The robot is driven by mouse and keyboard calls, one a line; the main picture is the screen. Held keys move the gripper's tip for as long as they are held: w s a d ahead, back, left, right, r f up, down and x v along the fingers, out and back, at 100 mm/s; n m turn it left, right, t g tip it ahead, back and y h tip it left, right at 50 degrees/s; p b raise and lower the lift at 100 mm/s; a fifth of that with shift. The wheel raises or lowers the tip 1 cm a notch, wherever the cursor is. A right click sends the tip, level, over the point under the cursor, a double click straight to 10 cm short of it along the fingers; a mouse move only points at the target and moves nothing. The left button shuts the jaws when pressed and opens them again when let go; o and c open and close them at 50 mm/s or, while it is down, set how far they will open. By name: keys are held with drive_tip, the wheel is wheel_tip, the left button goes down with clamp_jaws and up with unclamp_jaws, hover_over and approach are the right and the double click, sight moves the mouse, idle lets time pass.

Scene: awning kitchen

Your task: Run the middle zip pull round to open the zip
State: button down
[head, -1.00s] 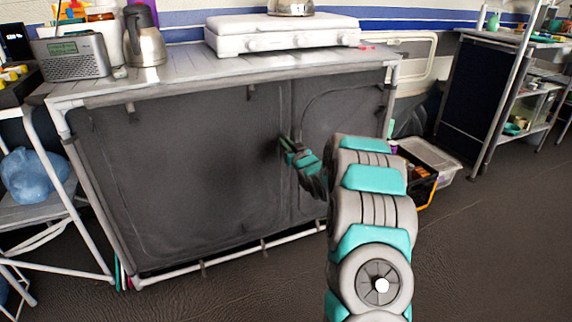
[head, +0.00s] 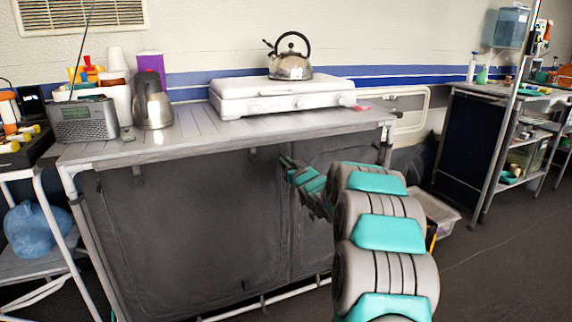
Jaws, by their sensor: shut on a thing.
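The dark grey fabric front (head: 190,225) of the camping cupboard faces me, with a zipped door panel on the left and another on the right. My gripper (head: 284,161) is at the fabric just below the worktop's front edge, near the division between the two panels. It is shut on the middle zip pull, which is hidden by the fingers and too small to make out. The fabric around my gripper looks closed; I cannot tell how far the zip is parted. My arm covers much of the right panel.
The grey slatted worktop (head: 185,140) carries a white stove (head: 270,100) with a kettle (head: 290,65), a steel jug (head: 153,105) and a radio (head: 84,121). A white side table frame stands left, a clear box (head: 435,210) right. Open floor lies at the lower right.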

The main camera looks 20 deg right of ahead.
drive_tip(key=shift+r, duration=0.3)
drive_tip(key=c, duration=1.2)
unclamp_jaws()
drive_tip(key=o, duration=0.3)
drive_tip(key=shift+f, duration=0.1)
drive_tip(key=s, duration=0.7)
drive_tip(key=shift+s+b, duration=0.4)
drive_tip(key=shift+b, duration=0.05)
